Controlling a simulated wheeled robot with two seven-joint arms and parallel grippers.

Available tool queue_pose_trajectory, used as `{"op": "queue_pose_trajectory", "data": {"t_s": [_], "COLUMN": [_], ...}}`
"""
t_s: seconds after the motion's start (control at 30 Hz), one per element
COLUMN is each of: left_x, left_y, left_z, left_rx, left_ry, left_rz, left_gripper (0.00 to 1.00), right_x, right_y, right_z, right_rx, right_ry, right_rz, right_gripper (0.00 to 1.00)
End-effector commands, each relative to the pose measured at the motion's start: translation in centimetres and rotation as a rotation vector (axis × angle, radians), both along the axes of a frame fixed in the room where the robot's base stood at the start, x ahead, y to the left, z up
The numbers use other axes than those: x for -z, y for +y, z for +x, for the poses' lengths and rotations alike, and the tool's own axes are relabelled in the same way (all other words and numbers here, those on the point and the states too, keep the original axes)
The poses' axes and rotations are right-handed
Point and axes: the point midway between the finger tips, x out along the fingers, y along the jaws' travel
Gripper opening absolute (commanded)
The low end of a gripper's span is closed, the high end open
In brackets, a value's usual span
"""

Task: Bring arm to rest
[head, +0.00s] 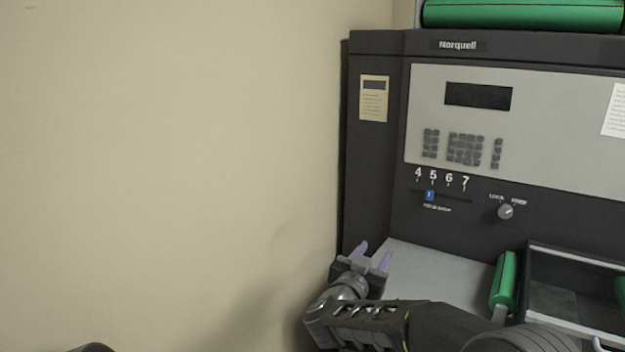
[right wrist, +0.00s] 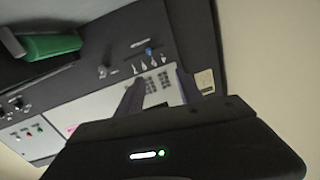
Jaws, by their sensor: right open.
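My right gripper (head: 373,256) is open and empty in the head view, its two purple fingers apart. It is in front of the lower left corner of the dark laminator (head: 376,190), near the beige wall. In the right wrist view the open fingers (right wrist: 160,92) point toward the laminator's panel, with nothing between them. My right arm crosses the lower right of the head view. My left gripper does not show.
The laminator carries a keypad (head: 466,149), a blue slider (head: 430,195) by the numbers 4 to 7, and a knob (head: 505,212). The beige wall (head: 170,170) fills the left side.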

Motion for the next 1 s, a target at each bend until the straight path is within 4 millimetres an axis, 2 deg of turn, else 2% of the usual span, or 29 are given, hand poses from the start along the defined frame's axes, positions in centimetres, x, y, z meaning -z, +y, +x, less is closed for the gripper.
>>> {"op": "queue_pose_trajectory", "data": {"t_s": [0.17,0.27,0.37,0.47,0.57,0.67,0.7,0.77,0.8,0.87,0.9,0.97,1.0], "left_x": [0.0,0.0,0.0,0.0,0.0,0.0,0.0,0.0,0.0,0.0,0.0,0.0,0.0], "left_y": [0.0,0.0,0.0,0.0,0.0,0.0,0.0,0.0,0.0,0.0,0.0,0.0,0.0], "left_z": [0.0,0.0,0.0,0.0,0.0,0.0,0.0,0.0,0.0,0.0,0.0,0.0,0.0], "left_rx": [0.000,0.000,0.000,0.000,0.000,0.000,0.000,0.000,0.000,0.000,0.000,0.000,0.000], "left_ry": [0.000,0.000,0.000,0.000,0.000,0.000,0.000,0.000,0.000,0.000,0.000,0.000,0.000], "left_rz": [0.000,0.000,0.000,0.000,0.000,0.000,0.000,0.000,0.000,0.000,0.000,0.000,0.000], "left_gripper": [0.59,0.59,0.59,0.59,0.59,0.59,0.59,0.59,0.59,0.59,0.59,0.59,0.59], "right_x": [2.4,4.8,8.0,12.1,17.7,24.5,27.2,31.0,33.4,36.6,38.5,41.1,42.5], "right_y": [3.3,5.3,7.2,8.8,10.1,11.0,11.1,11.1,11.1,10.8,10.5,10.1,9.7], "right_z": [0.2,0.0,-0.7,-1.9,-4.2,-8.2,-10.2,-13.5,-15.9,-19.7,-22.4,-26.7,-29.6], "right_rx": [-0.136,-0.219,-0.306,-0.391,-0.478,-0.560,-0.587,-0.619,-0.638,-0.659,-0.670,-0.682,-0.689], "right_ry": [0.015,0.049,0.103,0.180,0.297,0.460,0.531,0.640,0.714,0.822,0.896,1.006,1.076], "right_rz": [0.054,0.081,0.111,0.144,0.186,0.243,0.267,0.305,0.331,0.370,0.396,0.436,0.463], "right_gripper": [0.44,0.44,0.44,0.44,0.44,0.44,0.44,0.44,0.44,0.44,0.44,0.44,0.44]}}
